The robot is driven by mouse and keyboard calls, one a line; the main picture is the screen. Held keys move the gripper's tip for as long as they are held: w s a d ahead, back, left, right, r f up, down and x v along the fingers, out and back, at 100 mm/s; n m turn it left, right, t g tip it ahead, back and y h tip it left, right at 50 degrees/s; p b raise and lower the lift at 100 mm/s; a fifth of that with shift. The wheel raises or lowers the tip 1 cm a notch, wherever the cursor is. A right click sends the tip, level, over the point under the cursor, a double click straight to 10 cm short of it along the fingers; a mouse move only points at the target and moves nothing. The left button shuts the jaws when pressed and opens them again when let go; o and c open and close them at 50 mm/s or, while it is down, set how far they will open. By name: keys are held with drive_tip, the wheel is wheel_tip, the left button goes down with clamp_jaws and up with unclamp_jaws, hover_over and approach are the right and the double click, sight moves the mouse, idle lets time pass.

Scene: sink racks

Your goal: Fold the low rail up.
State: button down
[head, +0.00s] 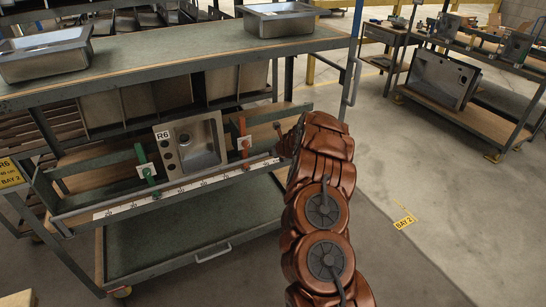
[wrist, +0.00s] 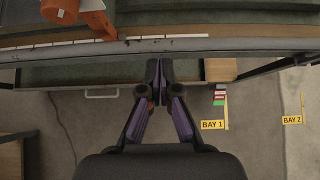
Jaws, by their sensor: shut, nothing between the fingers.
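The low rail (head: 180,188) is a long grey bar with a white ruler strip, running along the front of the cart's middle level below the sink R6 (head: 190,146). In the wrist view the rail (wrist: 220,44) crosses the top of the picture. My gripper (wrist: 160,66) is shut and empty, its fingertips together at the rail's lower edge, right of the orange clamp. I cannot tell whether they touch the rail. In the head view my brown arm reaches to the rail's right end, and the gripper is mostly hidden behind it.
A green clamp (head: 145,167) and an orange clamp (head: 242,140) stand at the rail; the orange one also shows in the wrist view (wrist: 82,18). The cart's top shelf (head: 180,52) overhangs the rail. A lower shelf (head: 190,240) lies beneath.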

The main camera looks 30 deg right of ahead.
wheel_tip(320, 180, up, 8)
drive_tip(key=p, duration=0.1)
drive_tip(key=shift+s+r, duration=0.2)
drive_tip(key=s+a+r+n+g+y, duration=0.15)
drive_tip(key=a+r+n, duration=0.3)
drive_tip(key=a, duration=0.45)
drive_tip(key=s+a+r+n+y, duration=0.25)
drive_tip(key=a+r+n, duration=0.2)
drive_tip(key=a, duration=0.35)
drive_tip(key=s+a+r+n+g+y, duration=0.1)
drive_tip(key=s+a+r+n+g, duration=0.1)
drive_tip(key=s+a+n, duration=0.5)
drive_tip(key=s+a+r+n+g+y, duration=0.1)
drive_tip(key=s+a+r+n, duration=0.25)
drive_tip(key=s+a, duration=0.5)
drive_tip(key=s+a+n+g+h, duration=0.3)
drive_tip(key=s+n, duration=0.7)
drive_tip(key=s, duration=1)
drive_tip(key=s+d+n+g+h, duration=0.2)
drive_tip(key=s+d+n+g, duration=0.2)
drive_tip(key=s, duration=1.4)
drive_tip(key=n, duration=0.3)
drive_tip(key=shift+s+d+f, duration=0.2)
drive_tip(key=shift+s+f, duration=0.05)
